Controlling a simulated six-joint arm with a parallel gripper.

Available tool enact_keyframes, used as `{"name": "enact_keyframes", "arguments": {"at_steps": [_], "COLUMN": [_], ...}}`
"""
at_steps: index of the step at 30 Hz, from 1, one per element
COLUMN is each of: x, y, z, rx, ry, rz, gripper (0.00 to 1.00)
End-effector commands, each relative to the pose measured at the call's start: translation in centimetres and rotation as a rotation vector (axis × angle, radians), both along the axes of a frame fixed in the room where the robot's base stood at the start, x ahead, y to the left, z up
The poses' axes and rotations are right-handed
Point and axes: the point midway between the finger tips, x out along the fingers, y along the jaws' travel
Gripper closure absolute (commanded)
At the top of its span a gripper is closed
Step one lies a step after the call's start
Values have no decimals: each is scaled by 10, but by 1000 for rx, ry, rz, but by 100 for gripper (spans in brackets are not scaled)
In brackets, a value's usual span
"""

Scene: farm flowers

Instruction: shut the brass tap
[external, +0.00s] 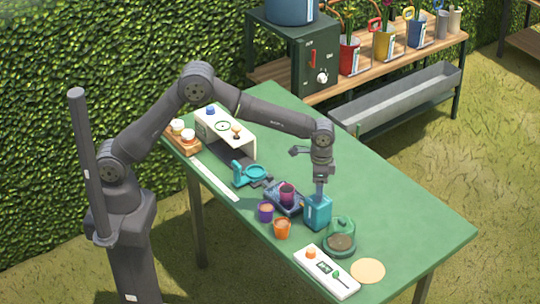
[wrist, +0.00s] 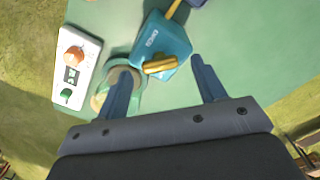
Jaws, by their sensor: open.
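The brass tap (wrist: 160,65) shows in the wrist view as a short gold lever on a teal canister (wrist: 170,38) with white lettering. In the external view the teal canister (external: 317,213) stands upright near the middle of the table's front part, and the tap cannot be made out. My gripper (external: 319,190) points down just above the canister. In the wrist view my gripper (wrist: 160,70) is open, its two dark blue fingers on either side of the tap in the picture. I cannot tell whether either finger touches it.
A green-rimmed glass dome (external: 341,237) stands right beside the canister. A white panel (external: 326,270) with an orange knob and a tan disc (external: 368,270) lie nearer the front edge. Orange (external: 282,228) and purple (external: 265,212) pots stand to the left. The table's right side is clear.

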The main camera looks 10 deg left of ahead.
Motion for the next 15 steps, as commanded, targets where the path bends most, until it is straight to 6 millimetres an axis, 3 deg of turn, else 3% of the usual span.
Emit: {"name": "enact_keyframes", "arguments": {"at_steps": [5, 13, 15], "x": [0, 0, 0], "y": [0, 0, 0], "z": [-12, -13, -13], "rx": [0, 0, 0], "ry": [0, 0, 0], "rz": [0, 0, 0], "gripper": [36, 36, 48]}}
